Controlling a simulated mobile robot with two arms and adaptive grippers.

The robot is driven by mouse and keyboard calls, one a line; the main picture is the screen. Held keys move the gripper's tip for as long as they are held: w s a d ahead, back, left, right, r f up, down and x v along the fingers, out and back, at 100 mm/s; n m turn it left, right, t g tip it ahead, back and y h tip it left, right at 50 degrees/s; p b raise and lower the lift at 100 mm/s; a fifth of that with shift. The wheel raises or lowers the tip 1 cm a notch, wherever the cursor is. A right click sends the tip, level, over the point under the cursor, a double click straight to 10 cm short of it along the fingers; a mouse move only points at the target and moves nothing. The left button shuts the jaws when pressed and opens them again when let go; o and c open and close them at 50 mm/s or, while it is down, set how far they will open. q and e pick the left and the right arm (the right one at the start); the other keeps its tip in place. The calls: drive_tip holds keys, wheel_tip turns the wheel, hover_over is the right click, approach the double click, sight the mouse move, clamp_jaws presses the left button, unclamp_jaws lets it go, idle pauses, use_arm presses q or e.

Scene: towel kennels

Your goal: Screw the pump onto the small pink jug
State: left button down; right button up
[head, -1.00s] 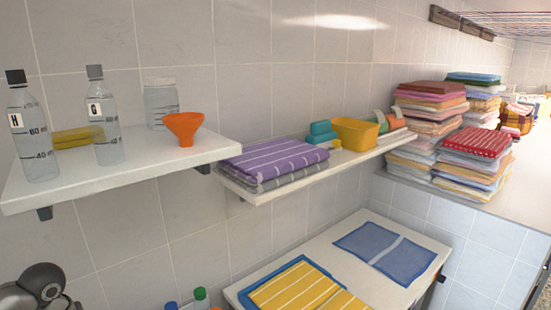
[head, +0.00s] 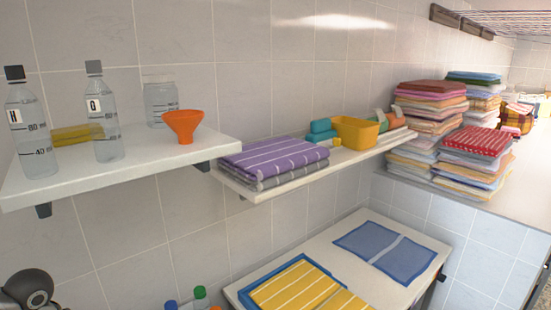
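I see neither the small pink jug nor the pump in the head view. Neither gripper shows clearly. A dark rounded part of my own arm is at the bottom left corner, and no fingertips are visible there. At the bottom edge, a blue cap (head: 171,305) and a green cap (head: 200,293) top containers that are mostly cut off.
A white shelf (head: 120,178) holds bottles H (head: 36,140) and G (head: 105,125), a clear jar (head: 160,98) and an orange funnel (head: 183,125). A lower shelf holds folded towels (head: 270,160) and a yellow bin (head: 356,132). The table (head: 345,262) below carries towels.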

use_arm(q)
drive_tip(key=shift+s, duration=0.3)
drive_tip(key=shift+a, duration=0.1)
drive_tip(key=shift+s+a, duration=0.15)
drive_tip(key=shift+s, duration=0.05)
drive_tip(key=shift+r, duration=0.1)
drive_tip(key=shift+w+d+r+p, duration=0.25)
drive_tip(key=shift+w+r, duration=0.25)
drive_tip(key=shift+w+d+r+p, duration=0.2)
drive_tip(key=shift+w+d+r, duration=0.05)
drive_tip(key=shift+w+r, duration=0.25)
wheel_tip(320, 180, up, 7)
drive_tip(key=p, duration=0.4)
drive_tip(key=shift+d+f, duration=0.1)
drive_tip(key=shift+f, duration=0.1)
